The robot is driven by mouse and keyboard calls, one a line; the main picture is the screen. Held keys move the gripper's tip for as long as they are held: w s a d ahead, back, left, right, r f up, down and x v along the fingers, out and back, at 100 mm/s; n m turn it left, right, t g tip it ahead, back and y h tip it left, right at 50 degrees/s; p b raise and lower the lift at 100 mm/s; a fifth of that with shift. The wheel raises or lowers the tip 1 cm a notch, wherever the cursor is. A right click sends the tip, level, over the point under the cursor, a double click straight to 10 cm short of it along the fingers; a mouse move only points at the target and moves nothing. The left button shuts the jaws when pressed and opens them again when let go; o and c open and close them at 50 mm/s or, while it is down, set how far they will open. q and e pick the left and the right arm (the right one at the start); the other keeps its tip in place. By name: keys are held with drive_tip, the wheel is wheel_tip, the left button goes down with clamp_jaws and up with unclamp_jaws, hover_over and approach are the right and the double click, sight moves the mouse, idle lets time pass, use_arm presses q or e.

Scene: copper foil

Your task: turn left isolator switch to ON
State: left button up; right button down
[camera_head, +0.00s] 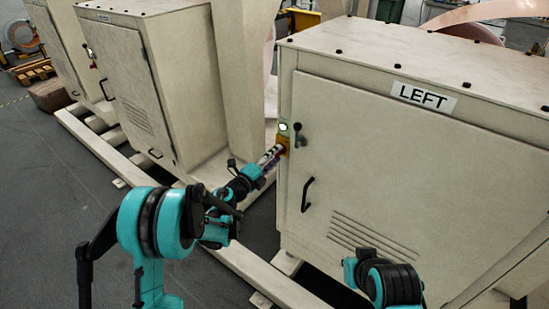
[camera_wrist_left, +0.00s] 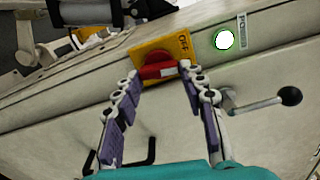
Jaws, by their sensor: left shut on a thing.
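The cabinet (camera_head: 400,165) with the LEFT sign (camera_head: 423,97) stands at the right of the head view. Its isolator switch is a red knob (camera_wrist_left: 157,71) on a yellow plate (camera_wrist_left: 172,46) marked OFF in the left wrist view. In the head view the yellow plate (camera_head: 284,140) is partly hidden by my gripper. My left gripper (camera_head: 277,151) reaches the switch; in the left wrist view its two fingertips (camera_wrist_left: 159,75) are on either side of the red knob, shut on it. The exact knob angle is hard to read. My right gripper is out of view.
A lit white lamp with a green rim (camera_wrist_left: 223,39) sits beside the switch. A ball-ended lever (camera_wrist_left: 289,96) sticks out near the right finger. A black door handle (camera_head: 307,194) is below. Another cabinet (camera_head: 130,80) stands to the left, with open floor (camera_head: 45,190) in front.

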use_arm(q)
drive_tip(key=shift+f+m, duration=0.15)
drive_tip(key=shift+m, duration=3.45)
drive_tip(key=o, duration=1.2)
drive_tip(key=shift+c, duration=0.2)
drive_tip(key=shift+a, duration=0.1)
drive_tip(key=v, duration=1.1)
drive_tip(key=shift+s+a, duration=0.2)
drive_tip(key=shift+s, duration=0.15)
